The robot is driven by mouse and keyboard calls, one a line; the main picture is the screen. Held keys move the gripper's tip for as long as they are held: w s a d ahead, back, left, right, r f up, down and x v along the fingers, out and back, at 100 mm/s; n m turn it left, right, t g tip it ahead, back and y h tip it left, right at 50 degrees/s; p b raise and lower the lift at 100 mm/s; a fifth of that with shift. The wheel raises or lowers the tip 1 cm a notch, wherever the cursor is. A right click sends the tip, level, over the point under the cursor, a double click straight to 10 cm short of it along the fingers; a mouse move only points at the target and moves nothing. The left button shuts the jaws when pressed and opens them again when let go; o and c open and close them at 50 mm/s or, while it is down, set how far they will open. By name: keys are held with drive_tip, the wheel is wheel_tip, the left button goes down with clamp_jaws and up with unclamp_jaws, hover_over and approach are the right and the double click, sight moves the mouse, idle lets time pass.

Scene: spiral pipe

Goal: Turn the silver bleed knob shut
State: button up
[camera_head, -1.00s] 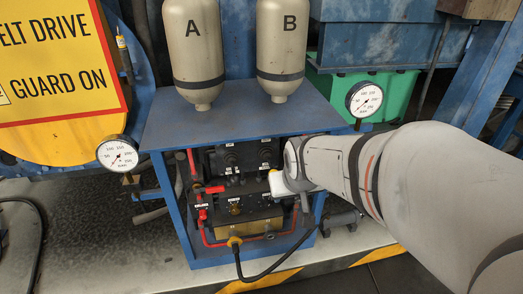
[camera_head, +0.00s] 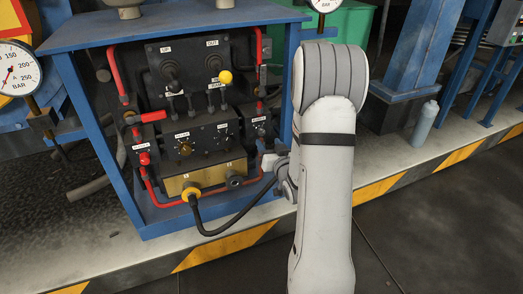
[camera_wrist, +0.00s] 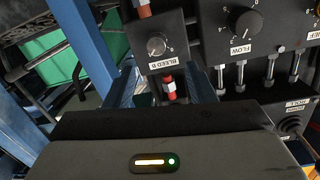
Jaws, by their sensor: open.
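The silver bleed knob (camera_wrist: 156,45) is a small round grey knob on a dark block labelled BLEED B, in the upper middle of the wrist view. A red pipe fitting shows below its label. In the head view its block (camera_head: 261,129) is at the right side of the panel, and the knob is small there. My gripper (camera_head: 268,161) is just below that block at the cabinet's right front corner, partly hidden by my arm. Its dark body fills the bottom of the wrist view, apart from the knob.
A black FLOW knob (camera_wrist: 244,22) is close to the right. A red-knobbed block (camera_head: 144,157) is at the panel's left. A yellow ball lever (camera_head: 225,76), red pipes and a black hose (camera_head: 235,223) crowd the cabinet. A blue post (camera_wrist: 82,45) stands left of the knob.

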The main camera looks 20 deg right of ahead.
sight(262, 133)
drive_tip(key=w, duration=0.2)
drive_tip(key=w+b, duration=0.1)
drive_tip(key=w, duration=0.2)
drive_tip(key=w+d+f+b, duration=0.1)
drive_tip(key=w, duration=0.1)
drive_tip(key=shift+w, duration=0.35)
